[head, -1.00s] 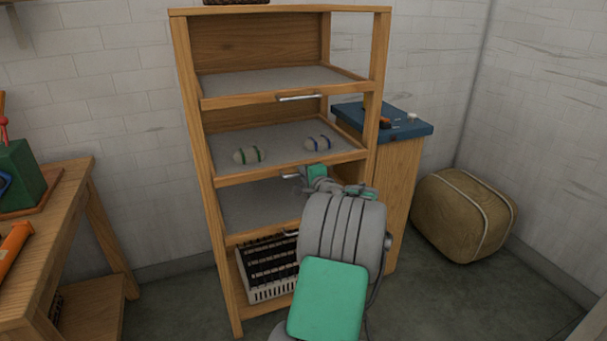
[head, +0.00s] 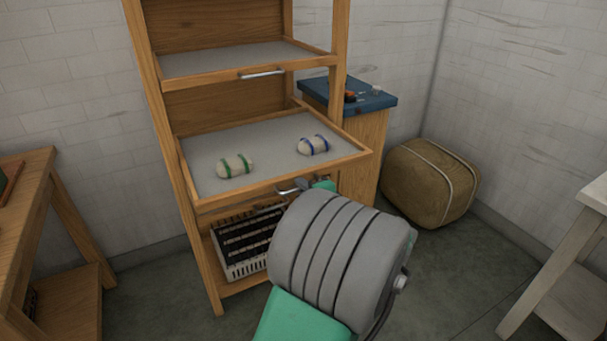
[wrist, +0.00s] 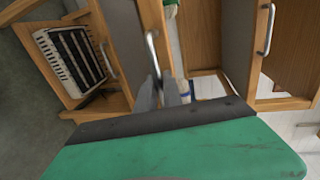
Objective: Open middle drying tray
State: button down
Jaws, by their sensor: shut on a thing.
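The middle drying tray (head: 255,140) is slid part way out of the wooden rack, its front edge standing out beyond the posts. A pale skein with green bands (head: 235,166) and one with blue bands (head: 313,145) lie on it. Its metal handle (head: 286,191) is under the front rail; in the wrist view the handle (wrist: 151,48) runs down to the fingers. My gripper (wrist: 163,92) is shut on this handle. In the head view my gripper (head: 303,184) is mostly hidden behind my wrist.
The upper tray (head: 240,63), with its own handle, is above. A white crate (head: 250,262) stands on the low shelf. A blue-topped cabinet (head: 360,95) and a tan bale (head: 430,180) are right; wooden tables stand at both sides. Floor is clear in front.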

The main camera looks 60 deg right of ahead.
jog(key=shift+f+v, duration=0.2)
jog(key=shift+v, duration=0.6)
jog(key=shift+f+v, duration=0.15)
jog(key=shift+v, duration=0.7)
jog(key=c, duration=1.5)
grip_release()
jog(key=shift+s, duration=0.1)
jog(key=p+v, duration=0.1)
jog(key=v, duration=0.6)
jog(key=shift+s+a, duration=0.25)
jog(key=shift+s, duration=0.05)
